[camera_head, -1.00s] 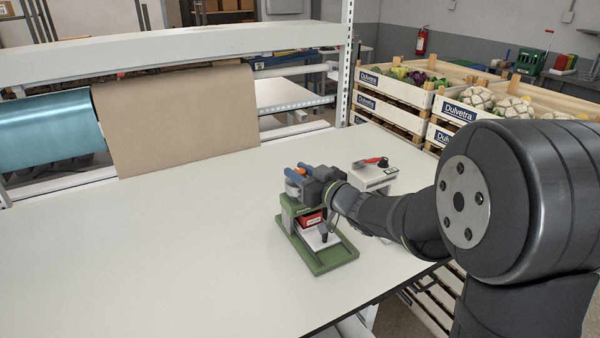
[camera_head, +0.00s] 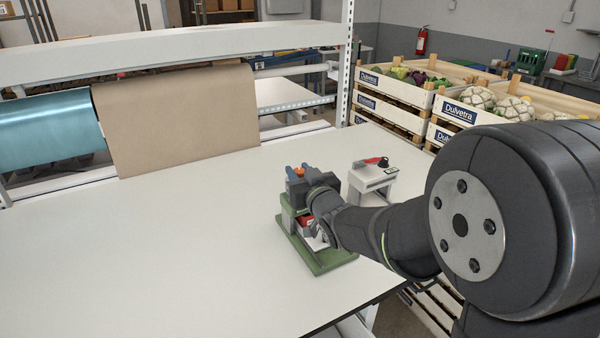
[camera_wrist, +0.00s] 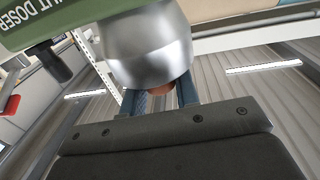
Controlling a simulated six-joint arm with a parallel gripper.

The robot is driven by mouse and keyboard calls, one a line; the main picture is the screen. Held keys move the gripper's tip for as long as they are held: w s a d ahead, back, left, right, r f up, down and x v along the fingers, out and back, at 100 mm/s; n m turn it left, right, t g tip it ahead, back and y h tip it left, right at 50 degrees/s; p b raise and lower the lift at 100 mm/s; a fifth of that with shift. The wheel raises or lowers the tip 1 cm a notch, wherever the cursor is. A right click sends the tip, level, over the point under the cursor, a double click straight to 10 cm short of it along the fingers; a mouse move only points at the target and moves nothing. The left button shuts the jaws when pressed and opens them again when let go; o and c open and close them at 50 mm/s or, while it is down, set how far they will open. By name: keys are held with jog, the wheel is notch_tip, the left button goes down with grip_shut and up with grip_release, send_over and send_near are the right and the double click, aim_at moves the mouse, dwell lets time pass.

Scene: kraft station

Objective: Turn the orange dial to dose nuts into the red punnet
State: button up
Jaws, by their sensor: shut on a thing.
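The nut doser is a green machine (camera_head: 318,258) standing on the white table, with its label partly readable in the wrist view (camera_wrist: 45,20). The orange dial (camera_head: 298,173) shows as a small orange patch at the top of the doser. In the wrist view the dial (camera_wrist: 161,89) sits between the blue fingers, below a shiny metal cylinder (camera_wrist: 150,45). My gripper (camera_head: 297,171) is shut on the dial (camera_wrist: 161,98). The red punnet (camera_head: 305,222) stands in the doser under the dial, mostly hidden by my wrist. Its contents cannot be seen.
A small white device (camera_head: 372,178) with a red-handled item on top stands right of the doser. Crates of vegetables (camera_head: 405,92) stand beyond the table's right edge. A brown paper roll (camera_head: 180,120) hangs at the back. The table's left and front are clear.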

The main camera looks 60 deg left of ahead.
jog(key=m+t+h, duration=0.2)
jog(key=m+t, duration=0.1)
jog(key=t, duration=0.2)
jog(key=m+t+h, duration=0.2)
jog(key=m+t, duration=0.2)
jog(key=t, duration=0.1)
jog(key=shift+s+a, duration=0.1)
jog(key=shift+s, duration=0.05)
jog(key=m+t+h, duration=0.2)
jog(key=h, duration=0.1)
jog(key=m+t+h, duration=0.3)
jog(key=h, duration=0.1)
jog(key=shift+m, duration=0.3)
jog(key=shift+r+m+t+h, duration=0.1)
jog(key=shift+m+t+h, duration=0.3)
jog(key=shift+m+h, duration=0.65)
jog(key=shift+r+h, duration=0.1)
jog(key=shift+h, duration=0.35)
jog(key=o, duration=1)
jog(key=shift+c, duration=0.2)
jog(key=v, duration=1.7)
jog(key=shift+f, duration=0.2)
jog(key=shift+s, duration=0.1)
